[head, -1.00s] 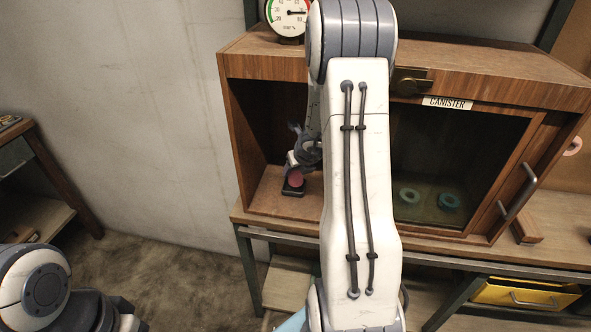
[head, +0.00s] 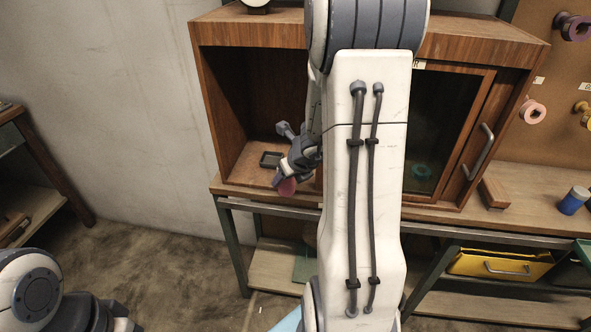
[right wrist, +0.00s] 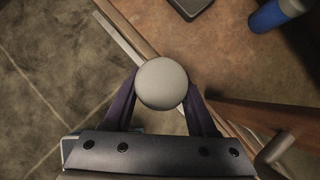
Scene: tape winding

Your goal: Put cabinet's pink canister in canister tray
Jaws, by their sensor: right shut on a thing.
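The pink canister (head: 287,187) is in my right gripper (head: 290,176), just in front of the open left bay of the wooden cabinet (head: 232,171). In the right wrist view the gripper's two fingers close around the canister, seen end-on as a pale round top (right wrist: 162,84). A small dark square holder (head: 271,159) lies empty on the bay floor, behind the gripper. No tray labelled for canisters shows clearly.
The glass door (head: 446,130) covers the cabinet's right bay. A blue canister (head: 573,200) and a wooden block (head: 493,192) stand on the bench at right. A yellow drawer (head: 500,264) is below. Open floor lies in front at left.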

